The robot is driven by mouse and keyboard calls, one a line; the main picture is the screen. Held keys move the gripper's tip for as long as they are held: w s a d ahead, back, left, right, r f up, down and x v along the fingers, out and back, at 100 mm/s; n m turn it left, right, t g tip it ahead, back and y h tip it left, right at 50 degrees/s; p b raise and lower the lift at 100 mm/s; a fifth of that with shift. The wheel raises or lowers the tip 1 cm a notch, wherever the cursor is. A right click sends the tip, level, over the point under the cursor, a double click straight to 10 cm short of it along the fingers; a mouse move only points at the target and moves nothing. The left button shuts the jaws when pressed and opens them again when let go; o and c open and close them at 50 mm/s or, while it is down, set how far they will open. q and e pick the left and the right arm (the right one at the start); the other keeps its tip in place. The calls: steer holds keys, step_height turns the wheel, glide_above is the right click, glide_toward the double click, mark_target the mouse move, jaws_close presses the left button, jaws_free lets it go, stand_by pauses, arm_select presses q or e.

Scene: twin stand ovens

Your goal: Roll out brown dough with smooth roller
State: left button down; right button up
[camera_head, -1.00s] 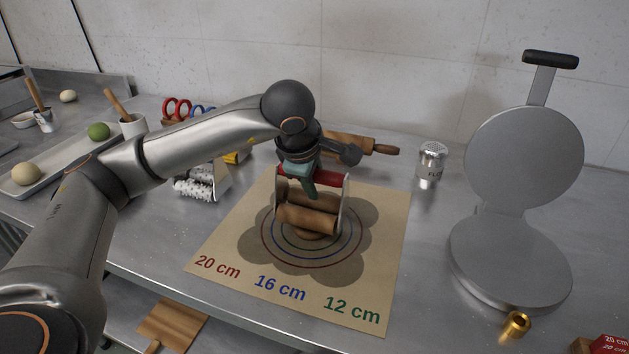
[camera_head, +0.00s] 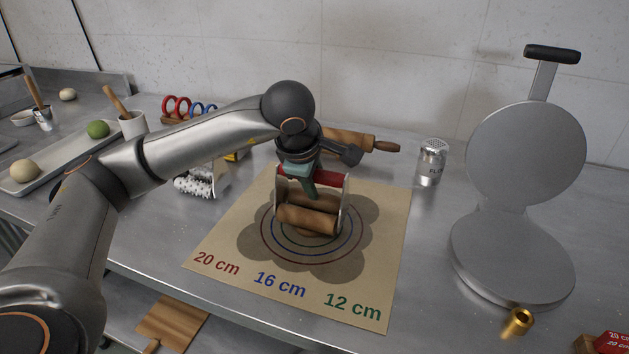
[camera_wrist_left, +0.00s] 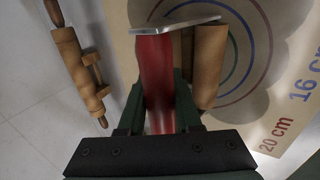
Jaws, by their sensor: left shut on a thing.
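The smooth roller (camera_head: 308,218) has wooden cylinders in a metal frame and a red handle, which also shows in the left wrist view (camera_wrist_left: 156,75). My left gripper (camera_head: 310,180) is shut on that handle from above. The roller is low over the ringed centre of the paper mat (camera_head: 230,237). The brown dough is mostly or wholly hidden beneath the roller. I cannot tell how thick it is or whether the roller touches it. My right gripper is not in view.
A wooden rolling pin (camera_head: 348,140) lies behind the mat. A white studded roller (camera_head: 195,184) stands left of it. A shaker (camera_head: 432,162) and an open round press (camera_head: 512,260) are at the right. A tray (camera_head: 55,172) holds pale and green dough balls. The mat's front is clear.

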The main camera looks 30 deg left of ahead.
arm_select(q)
steer(key=shift+f, duration=0.1)
stand_by(0.3)
step_height(320, 180, up, 6)
steer(key=p, duration=0.4)
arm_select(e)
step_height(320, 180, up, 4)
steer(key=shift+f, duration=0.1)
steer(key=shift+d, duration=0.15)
arm_select(q)
steer(key=f+b, duration=0.2)
steer(key=s+f+b, duration=0.1)
steer(key=f+b, duration=0.1)
steer(key=shift+d+f, duration=0.1)
steer(key=shift+f, duration=0.15)
steer(key=shift+s+d+f+b, duration=0.1)
steer(key=shift+f+b, duration=0.3)
steer(key=shift+b, duration=0.15)
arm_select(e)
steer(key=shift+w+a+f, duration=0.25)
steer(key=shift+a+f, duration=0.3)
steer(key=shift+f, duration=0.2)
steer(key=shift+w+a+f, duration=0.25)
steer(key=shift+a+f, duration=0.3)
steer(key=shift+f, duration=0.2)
